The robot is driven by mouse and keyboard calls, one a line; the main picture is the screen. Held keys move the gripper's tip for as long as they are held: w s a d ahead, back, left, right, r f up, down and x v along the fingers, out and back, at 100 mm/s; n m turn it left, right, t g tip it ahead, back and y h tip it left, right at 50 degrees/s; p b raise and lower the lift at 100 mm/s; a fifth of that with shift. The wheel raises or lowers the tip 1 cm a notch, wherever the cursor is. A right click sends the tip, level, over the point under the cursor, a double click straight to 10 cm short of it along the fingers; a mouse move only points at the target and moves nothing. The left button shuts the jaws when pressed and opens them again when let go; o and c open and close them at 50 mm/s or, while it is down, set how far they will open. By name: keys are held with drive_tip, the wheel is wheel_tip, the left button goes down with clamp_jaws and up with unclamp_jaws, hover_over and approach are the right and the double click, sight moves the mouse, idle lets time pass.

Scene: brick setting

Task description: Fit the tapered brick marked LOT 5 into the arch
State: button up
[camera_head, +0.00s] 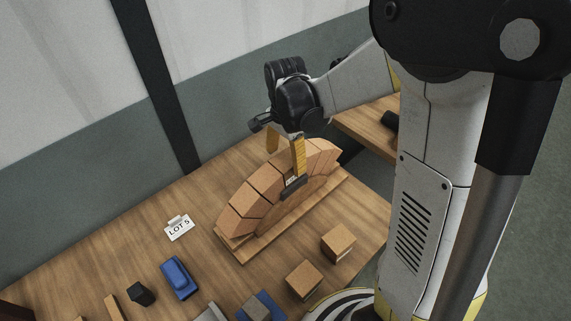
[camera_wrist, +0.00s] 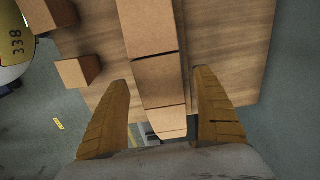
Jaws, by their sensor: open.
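The arch (camera_head: 262,192) is a curved row of tan tapered bricks on a wooden board on the table. A small white card (camera_head: 179,228) reading LOT 5 stands on the table left of the arch. I see no marking on any brick, so I cannot tell which is the LOT 5 brick. My gripper (camera_head: 285,158) is over the upper right part of the arch, one yellow finger in front of it. In the wrist view my open gripper (camera_wrist: 161,75) has its fingers on either side of the arch bricks (camera_wrist: 158,82), with space beside them. The near finger hides part of the arch.
Two loose tan blocks (camera_head: 338,242) (camera_head: 304,280) stand in front of the arch. A blue object (camera_head: 178,277), a black block (camera_head: 140,294) and other small items lie along the front. The table (camera_head: 185,195) is clear around the card. Another wooden surface (camera_head: 368,128) is behind.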

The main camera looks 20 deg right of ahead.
wheel_tip(320, 180, up, 8)
drive_tip(key=shift+f+p, duration=0.25)
drive_tip(key=shift+p, duration=0.55)
drive_tip(key=s+r+n+t, duration=0.3)
drive_tip(key=s+r+n, duration=0.1)
drive_tip(key=s+n, duration=0.2)
drive_tip(key=s+r+n+t, duration=0.4)
drive_tip(key=s+n, duration=0.3)
drive_tip(key=s, duration=0.1)
drive_tip(key=shift+n, duration=0.3)
